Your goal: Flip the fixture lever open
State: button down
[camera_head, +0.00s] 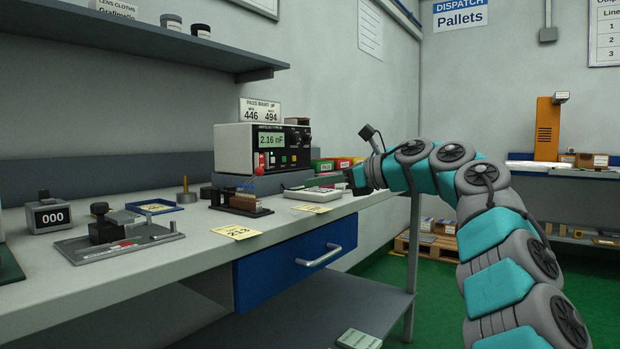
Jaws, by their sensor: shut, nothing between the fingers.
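A small dark brown fixture (240,205) sits on the bench in front of the meter. My gripper (352,181) is at the end of my teal and grey arm, above the bench's right end. It is shut and empty, to the right of the fixture and apart from it. A grey plate device with a black knob (112,228) lies on the bench at the left.
The bench (150,275) has a meter (262,148) reading 2.16 nF. A white tray (313,193) lies close to my gripper. A shelf (130,40) overhangs the back. A blue drawer (285,265) is below.

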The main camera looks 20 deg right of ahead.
jog(key=p+x, duration=0.2)
jog(key=x, duration=0.5)
jog(key=shift+r+p, duration=0.15)
jog(key=shift+p, duration=0.15)
jog(key=shift+w+a+r+p, duration=0.5)
jog(key=shift+w+a+p, duration=0.3)
jog(key=shift+p, duration=0.1)
jog(key=shift+w+a+r+p, duration=0.35)
jog(key=shift+w+a+p, duration=0.3)
jog(key=shift+p, duration=0.1)
jog(key=shift+s+r, duration=0.1)
jog(key=shift+r, duration=0.1)
jog(key=shift+a, duration=0.1)
